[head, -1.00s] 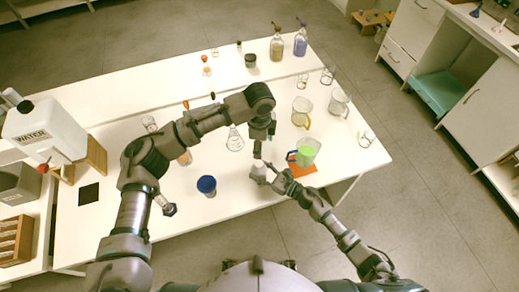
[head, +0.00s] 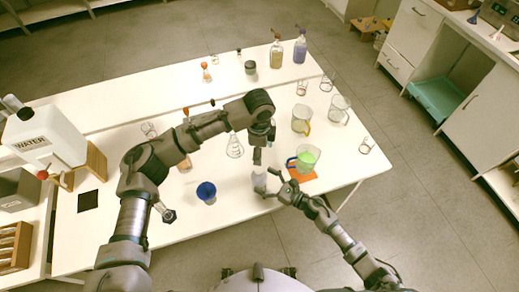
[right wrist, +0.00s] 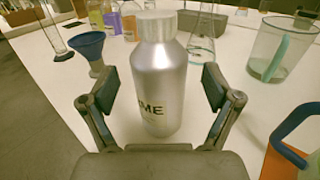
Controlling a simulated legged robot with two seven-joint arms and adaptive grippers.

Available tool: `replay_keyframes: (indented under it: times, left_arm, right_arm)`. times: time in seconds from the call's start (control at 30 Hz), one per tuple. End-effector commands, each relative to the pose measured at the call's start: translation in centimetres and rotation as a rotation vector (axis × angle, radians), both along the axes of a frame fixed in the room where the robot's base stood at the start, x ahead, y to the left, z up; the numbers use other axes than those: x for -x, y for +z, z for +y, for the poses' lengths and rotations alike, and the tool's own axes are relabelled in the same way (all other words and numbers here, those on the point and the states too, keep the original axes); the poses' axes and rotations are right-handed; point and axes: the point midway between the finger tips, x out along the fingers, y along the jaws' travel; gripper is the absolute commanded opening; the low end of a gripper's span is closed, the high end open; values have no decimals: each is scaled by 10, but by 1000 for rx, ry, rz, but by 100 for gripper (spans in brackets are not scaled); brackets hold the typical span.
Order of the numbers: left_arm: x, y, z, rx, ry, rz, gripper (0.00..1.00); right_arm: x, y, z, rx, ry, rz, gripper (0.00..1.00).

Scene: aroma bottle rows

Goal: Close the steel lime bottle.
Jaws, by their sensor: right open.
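The steel lime bottle (head: 260,183) stands upright near the table's front edge. In the right wrist view the silver bottle (right wrist: 158,90) shows part of its label, ending in "ME". A pale cap (right wrist: 156,26) sits on its neck. My right gripper (head: 272,183) is open just right of the bottle; in the right wrist view its fingers (right wrist: 158,88) are apart on either side of the bottle, with gaps. My left gripper (head: 257,156) points down just above the bottle's top. Whether its fingers are open or touch the cap cannot be made out.
A jug of green liquid (head: 307,156) stands on an orange mat (head: 302,175) close to the right of the bottle. A blue funnel (head: 206,190) stands left of it. A conical flask (head: 235,148) and clear jugs (head: 339,107) stand farther back. Table between funnel and bottle is clear.

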Motion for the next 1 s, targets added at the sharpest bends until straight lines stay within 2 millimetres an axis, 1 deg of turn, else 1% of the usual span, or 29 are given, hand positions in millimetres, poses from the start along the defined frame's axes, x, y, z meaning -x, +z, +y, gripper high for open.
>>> replay_keyframes:
  times: [0.03,0.2,0.3,0.43,0.6,1.0]
  left_arm:
    - [0,0,0,0,0,0,64]
    - [0,0,0,0,0,0,64]
    - [0,0,0,0,0,0,64]
    - [0,0,0,0,0,0,64]
    - [-1,0,1,1,0,0,64]
    - [0,0,1,1,0,0,64]
  right_arm:
    - [6,-2,-10,3,-2,3,88]
    - [27,-2,-42,2,-1,2,88]
    - [37,-3,-57,1,0,3,88]
    - [46,-2,-72,-1,-1,3,88]
    - [51,-2,-80,1,-1,2,88]
    - [51,-1,-81,0,0,1,88]
